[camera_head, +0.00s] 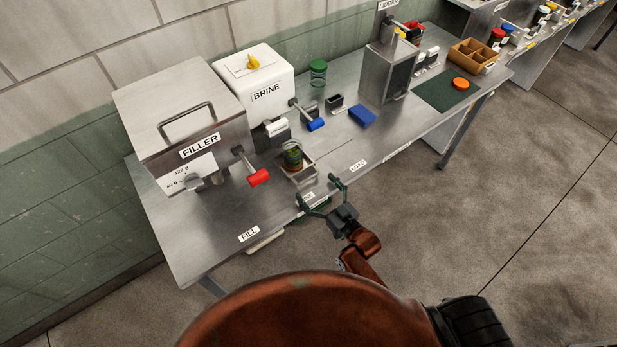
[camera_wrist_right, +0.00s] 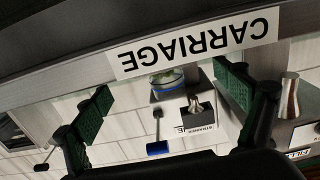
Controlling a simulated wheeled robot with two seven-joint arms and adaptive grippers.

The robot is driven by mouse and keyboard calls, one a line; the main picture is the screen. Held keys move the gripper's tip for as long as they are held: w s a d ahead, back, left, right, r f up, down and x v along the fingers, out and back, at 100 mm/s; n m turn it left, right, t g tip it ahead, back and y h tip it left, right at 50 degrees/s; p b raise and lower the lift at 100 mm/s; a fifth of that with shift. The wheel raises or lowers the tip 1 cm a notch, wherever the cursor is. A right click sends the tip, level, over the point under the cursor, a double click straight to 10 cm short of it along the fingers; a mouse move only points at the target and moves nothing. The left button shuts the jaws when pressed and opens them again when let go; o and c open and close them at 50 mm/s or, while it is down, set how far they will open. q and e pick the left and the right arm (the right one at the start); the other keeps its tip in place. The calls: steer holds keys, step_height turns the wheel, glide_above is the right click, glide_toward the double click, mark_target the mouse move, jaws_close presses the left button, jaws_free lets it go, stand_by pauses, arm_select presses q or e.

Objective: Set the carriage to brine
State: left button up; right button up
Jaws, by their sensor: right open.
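The carriage (camera_head: 307,172) is a small metal tray at the front of the bench. An open-looking glass jar (camera_head: 292,156) with green and reddish contents stands on it. In the right wrist view the CARRIAGE label (camera_wrist_right: 195,45) shows upside down, close ahead of the fingers. My right gripper (camera_head: 318,190) is open at the bench's front edge, just in front of the carriage, with its green fingers apart; they also show in the wrist view (camera_wrist_right: 162,82). A small label there is partly hidden by the fingers. The white BRINE tank (camera_head: 267,92) stands behind. My left gripper is not in view.
The steel FILLER (camera_head: 185,120) with a red-handled lever (camera_head: 258,177) stands at the left. The FILL label (camera_head: 249,234) and LOAD label (camera_head: 358,165) lie along the front edge. A blue-handled lever (camera_head: 315,124) and blue sponge (camera_head: 362,116) are behind. The floor in front is clear.

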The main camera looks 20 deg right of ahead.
mark_target(310, 180)
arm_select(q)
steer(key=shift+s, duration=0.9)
arm_select(e)
steer(key=shift+x, duration=2.25)
steer(key=shift+f, duration=0.1)
steer(key=shift+c, duration=0.3)
